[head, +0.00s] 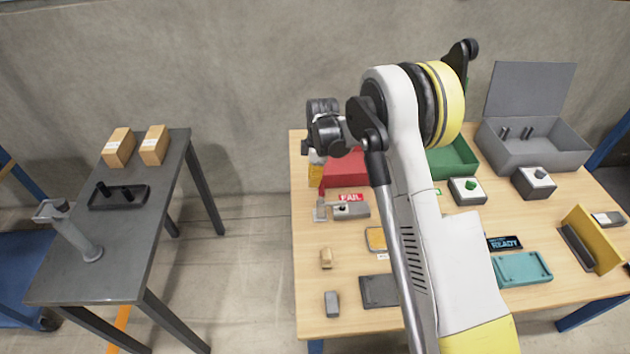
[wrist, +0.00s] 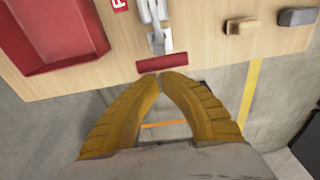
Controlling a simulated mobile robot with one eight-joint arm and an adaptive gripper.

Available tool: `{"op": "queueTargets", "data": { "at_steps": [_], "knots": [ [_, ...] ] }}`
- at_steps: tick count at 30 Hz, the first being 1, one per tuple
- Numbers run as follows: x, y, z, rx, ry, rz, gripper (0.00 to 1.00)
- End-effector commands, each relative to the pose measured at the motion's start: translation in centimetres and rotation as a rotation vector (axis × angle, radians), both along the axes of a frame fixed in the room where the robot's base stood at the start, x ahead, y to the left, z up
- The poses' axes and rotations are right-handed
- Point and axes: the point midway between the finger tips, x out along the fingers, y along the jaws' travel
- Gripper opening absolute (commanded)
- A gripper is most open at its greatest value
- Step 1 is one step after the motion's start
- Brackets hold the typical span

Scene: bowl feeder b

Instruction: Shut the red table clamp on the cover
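The red handle bar (wrist: 162,62) of the table clamp lies crosswise just ahead of my fingertips in the wrist view. It joins the metal clamp links (wrist: 158,28), which run up out of the picture; the cover end is cut off there. The fingers also show in the head view (head: 316,172).
A red bin (head: 345,168) stands behind the clamp, with a red FAIL label (head: 351,197) between. A tan block (head: 326,258) and a grey block (head: 332,304) lie nearer on the table. Free floor separates this table from the dark side table (head: 130,240).

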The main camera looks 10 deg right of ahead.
Motion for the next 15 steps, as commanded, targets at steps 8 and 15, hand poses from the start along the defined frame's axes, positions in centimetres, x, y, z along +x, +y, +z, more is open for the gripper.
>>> {"op": "queueTargets", "data": {
  "at_steps": [8,15],
  "knots": [
    [-0.4,0.6,2.6,0.003,-0.001,-0.005,0.00],
    [-0.5,-3.5,6.0,0.005,-0.001,-0.002,0.00]
  ]
}}
